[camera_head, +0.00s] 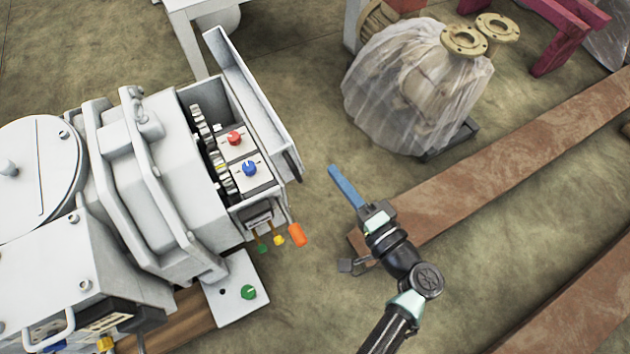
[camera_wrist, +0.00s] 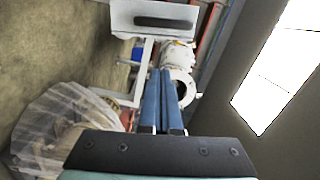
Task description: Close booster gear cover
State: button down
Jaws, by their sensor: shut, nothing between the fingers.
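The booster gear cover (camera_head: 262,110) is a long grey panel at the right side of the grey machine's gear box. It stands open, tilted up and outward. The open box shows gears (camera_head: 213,150) and a plate with a red knob (camera_head: 234,138) and a blue knob (camera_head: 250,168). My gripper (camera_head: 333,171) is to the right of the cover's near end, apart from it, with its blue fingers together and empty. The fingers also show in the wrist view (camera_wrist: 162,75). I cannot surely identify the cover in the wrist view.
An orange-tipped lever (camera_head: 296,235) and smaller yellow and green ones stick out below the box. A plastic-wrapped machine part (camera_head: 400,85) stands behind my gripper. Bare floor lies between the machine and my gripper.

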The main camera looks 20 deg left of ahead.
jog(key=shift+s+a+f+b, duration=0.15)
jog(key=shift+s+a, duration=0.15)
jog(key=shift+a, duration=0.4)
jog(key=shift+s+a+f+b, duration=0.1)
jog(key=shift+s+a, duration=0.25)
jog(key=shift+a, duration=0.3)
jog(key=shift+s+a+f+b, duration=0.15)
jog(key=shift+s+a, duration=0.15)
jog(key=shift+a, duration=0.4)
jog(key=shift+s, duration=0.1)
jog(key=shift+s+a+r+n, duration=0.15)
jog(key=shift+n, duration=0.15)
